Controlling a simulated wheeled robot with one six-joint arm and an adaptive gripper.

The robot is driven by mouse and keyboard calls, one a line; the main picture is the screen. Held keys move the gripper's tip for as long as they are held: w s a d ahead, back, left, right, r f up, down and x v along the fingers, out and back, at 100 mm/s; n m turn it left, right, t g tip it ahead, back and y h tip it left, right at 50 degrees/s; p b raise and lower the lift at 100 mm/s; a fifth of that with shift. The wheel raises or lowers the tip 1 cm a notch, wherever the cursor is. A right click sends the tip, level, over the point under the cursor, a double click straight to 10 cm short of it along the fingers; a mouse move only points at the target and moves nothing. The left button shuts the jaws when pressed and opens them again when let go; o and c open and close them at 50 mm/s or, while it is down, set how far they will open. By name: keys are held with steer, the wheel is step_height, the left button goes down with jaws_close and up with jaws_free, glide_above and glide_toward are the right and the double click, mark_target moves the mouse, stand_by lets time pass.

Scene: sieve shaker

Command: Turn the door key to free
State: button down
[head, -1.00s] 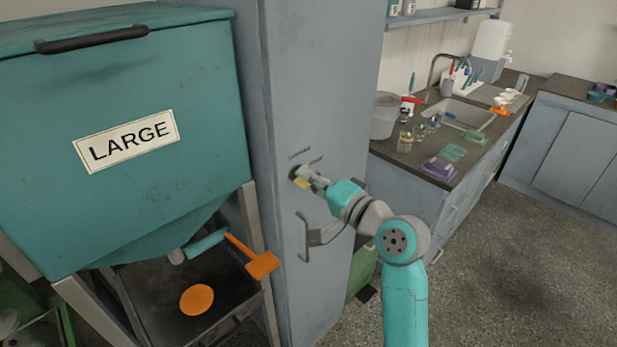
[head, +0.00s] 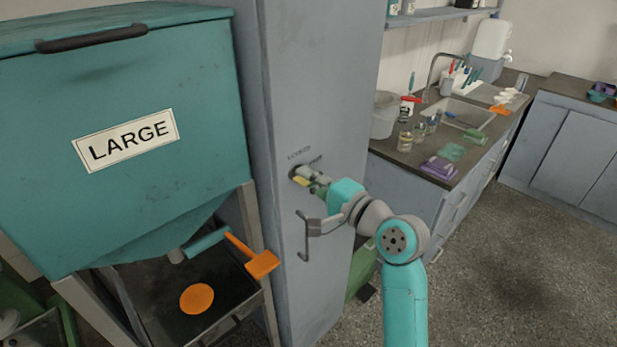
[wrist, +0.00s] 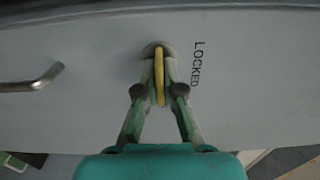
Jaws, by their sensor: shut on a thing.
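The door key has a yellow bow (wrist: 159,76) and sits in a round lock on the grey cabinet door (head: 315,95). My gripper (wrist: 160,92) is shut on the key, one finger on each side of the bow. The word LOCKED is printed next to the lock (wrist: 197,64). A second marking beside it in the head view is too small to read. The key's shaft is hidden in the lock.
A bent metal door handle (head: 304,238) stands out just below the lock, close under my wrist. A teal bin marked LARGE (head: 190,75) with an orange lever (head: 262,262) is at the left. A bench with a sink (head: 462,112) lies at the right. The floor at lower right is clear.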

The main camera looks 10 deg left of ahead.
steer(key=c, duration=1.3)
jaws_free()
steer(key=v, duration=1.2)
steer(key=shift+f, duration=0.1)
